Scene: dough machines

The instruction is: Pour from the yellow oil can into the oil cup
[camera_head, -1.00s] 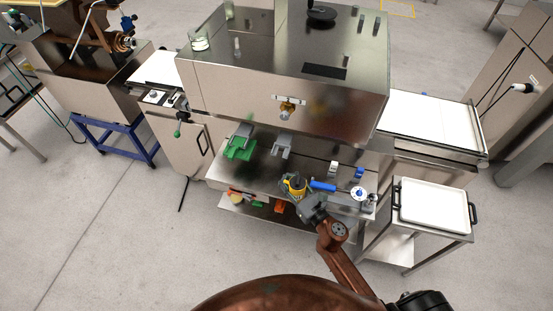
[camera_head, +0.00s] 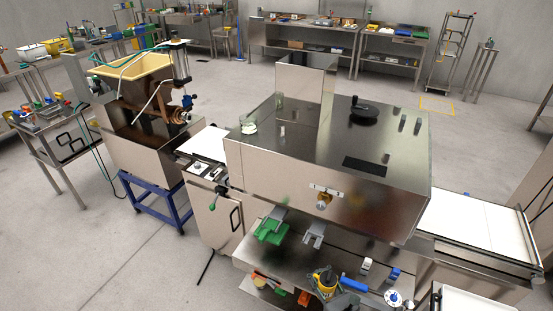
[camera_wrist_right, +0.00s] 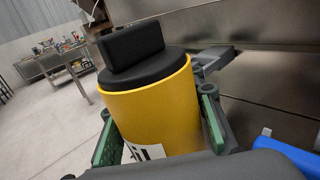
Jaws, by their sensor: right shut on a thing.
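The yellow oil can (camera_head: 325,279), with a black top, is at the bottom of the head view, over the steel shelf in front of the machine. In the right wrist view the can (camera_wrist_right: 155,108) fills the middle and looks upright relative to the gripper. My right gripper (camera_wrist_right: 160,128) is shut on it, a green-padded finger on each side. I cannot tell whether the can touches the shelf. My left gripper is not in view.
A green bracket (camera_head: 272,231) and a grey bracket (camera_head: 314,236) stand to the left. The machine housing (camera_head: 275,170) rises behind the shelf.

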